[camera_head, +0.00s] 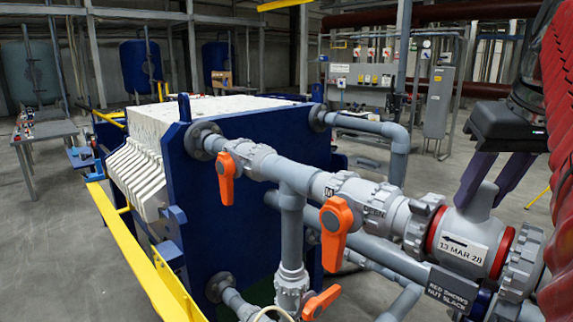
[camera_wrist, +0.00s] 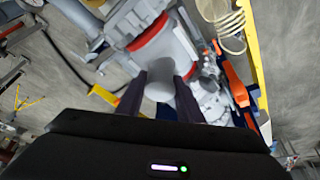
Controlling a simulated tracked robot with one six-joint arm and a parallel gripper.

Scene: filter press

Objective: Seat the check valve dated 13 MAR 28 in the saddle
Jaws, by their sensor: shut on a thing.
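The grey check valve (camera_head: 462,250) carries a white label reading 13 MAR 28 and lies in line with the grey pipe at the right of the head view. A red ring shows at each end of its body, beside ribbed grey nuts (camera_head: 425,226). My gripper (camera_head: 484,192) comes from above, shut on the valve's upright grey stub. The wrist view shows the stub (camera_wrist: 160,86) between my two dark fingers, with the valve body (camera_wrist: 168,55) beyond. The saddle is mostly hidden below the valve; I cannot tell whether the valve rests fully in it.
A dark plate (camera_head: 453,288) below the valve reads RED SHOWS NUT SLACK. Orange valve handles (camera_head: 336,225) stick out along the pipework to the left. The blue and white filter press (camera_head: 230,200) stands behind, with a yellow rail (camera_head: 145,255) at its left. Open grey floor lies further left.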

